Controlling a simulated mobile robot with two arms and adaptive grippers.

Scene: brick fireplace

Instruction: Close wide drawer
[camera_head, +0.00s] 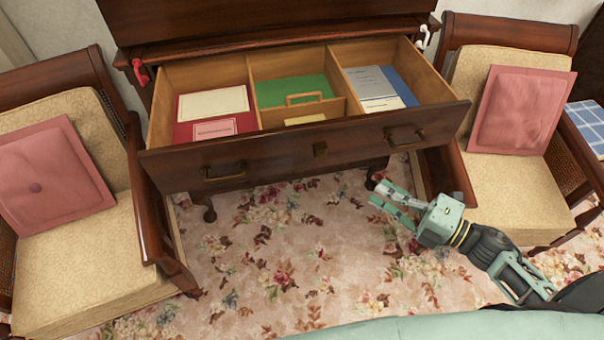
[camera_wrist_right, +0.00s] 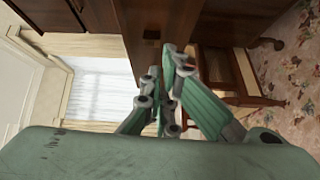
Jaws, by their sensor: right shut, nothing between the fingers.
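The wide drawer (camera_head: 300,150) of the dark wood desk is pulled out in the head view. Its open top shows light wooden dividers and papers inside. Its front has two dark handles, the left one (camera_head: 224,171) and the right one (camera_head: 405,136). My right gripper (camera_head: 378,201) is in front of and below the drawer's right end, apart from it in the head view. It is shut and empty, and its fingers (camera_wrist_right: 172,62) also show in the right wrist view. My left gripper is not in view.
A cushioned armchair (camera_head: 90,265) stands at the left and another armchair (camera_head: 508,190) at the right, close to the drawer's ends. The floral carpet (camera_head: 290,260) in front of the drawer is clear. Red (camera_head: 140,72) and white (camera_head: 423,38) objects sit by the desk's top corners.

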